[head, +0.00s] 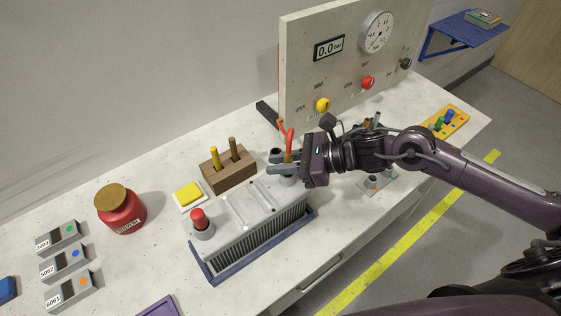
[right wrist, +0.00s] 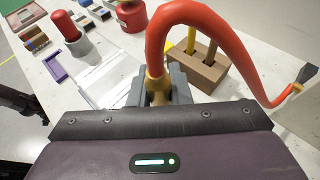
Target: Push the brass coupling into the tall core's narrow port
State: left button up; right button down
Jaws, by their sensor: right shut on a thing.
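My right gripper (head: 282,168) is shut on the brass coupling (head: 289,157) at the end of an orange-red hose (head: 290,139). In the right wrist view the brass coupling (right wrist: 156,86) sits between the grey fingers, with the hose (right wrist: 205,14) arching up from it. The grey finned core (head: 250,217) stands in a blue tray (head: 213,276). The gripper is over the core's far right end, where a grey port collar (head: 288,181) shows just below the fingers. The port opening is hidden, so I cannot tell whether the coupling touches it.
A red-capped port (head: 198,219) is at the core's near left end. A wooden block with two pegs (head: 229,174) and a yellow button (head: 189,194) stand behind the core. A gauge panel (head: 340,62) rises at the back.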

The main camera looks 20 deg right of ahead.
jog(key=shift+f, duration=0.5)
jog(key=shift+f, duration=0.1)
jog(key=shift+f+b, duration=0.1)
jog(key=shift+b, duration=0.2)
jog(key=c, duration=1.3)
grip_release()
jog(key=shift+c, duration=0.2)
